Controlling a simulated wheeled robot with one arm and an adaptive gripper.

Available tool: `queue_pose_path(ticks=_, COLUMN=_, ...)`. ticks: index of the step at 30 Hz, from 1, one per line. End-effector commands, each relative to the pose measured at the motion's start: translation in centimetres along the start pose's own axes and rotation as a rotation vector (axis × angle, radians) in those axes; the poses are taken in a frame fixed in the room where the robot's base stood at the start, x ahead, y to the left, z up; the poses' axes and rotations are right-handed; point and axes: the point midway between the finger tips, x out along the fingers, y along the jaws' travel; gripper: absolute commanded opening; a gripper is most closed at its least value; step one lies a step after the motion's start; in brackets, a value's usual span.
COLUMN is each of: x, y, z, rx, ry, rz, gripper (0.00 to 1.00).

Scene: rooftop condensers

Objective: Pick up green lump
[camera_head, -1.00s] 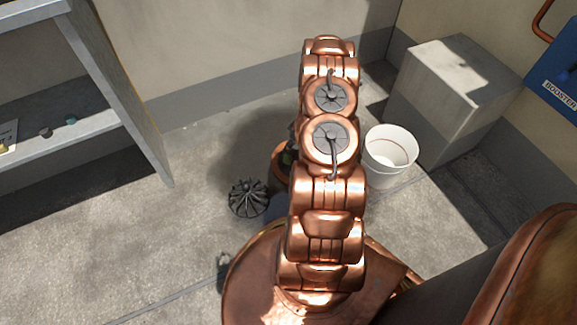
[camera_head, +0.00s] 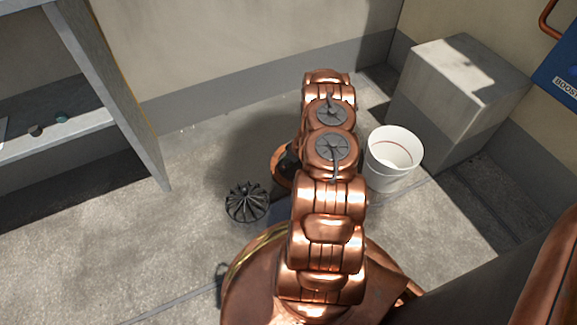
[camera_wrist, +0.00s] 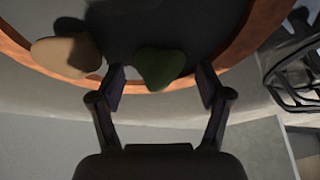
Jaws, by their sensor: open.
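In the wrist view the green lump (camera_wrist: 160,67) rests on a dark round surface with a copper rim (camera_wrist: 250,40), near the rim's lower edge. My gripper (camera_wrist: 161,85) is open, its two fingertips to the left and right of the lump's lower end. No contact with the lump is visible. A tan lump (camera_wrist: 62,55) lies to the left, overlapping the rim and outside the left finger. In the head view a piece of copper rim (camera_head: 279,165) shows beside my arm, which hides the lumps and most of my gripper.
A black finned wheel (camera_head: 246,202) lies on the floor left of my arm. A white bucket (camera_head: 393,158) stands to the right, before a concrete block (camera_head: 455,95). A grey shelf (camera_head: 60,138) holds small items at the left. The floor between shelf and wheel is clear.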

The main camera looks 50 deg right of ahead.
Motion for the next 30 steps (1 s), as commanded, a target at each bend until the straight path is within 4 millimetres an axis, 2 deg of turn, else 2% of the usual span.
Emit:
queue_pose_path(ticks=3, x=0.63, y=0.01, z=0.01, rx=0.002, ry=0.0, rz=0.0, gripper=0.77)
queue_pose_path(ticks=10, x=0.56, y=0.03, z=-0.05, rx=0.002, ry=0.0, rz=0.001, gripper=0.76)
queue_pose_path(ticks=26, x=0.55, y=0.04, z=-0.06, rx=0.001, ry=0.001, rz=0.001, gripper=0.21)
queue_pose_path(ticks=30, x=0.55, y=0.04, z=-0.06, rx=0.001, ry=0.001, rz=0.001, gripper=0.19)
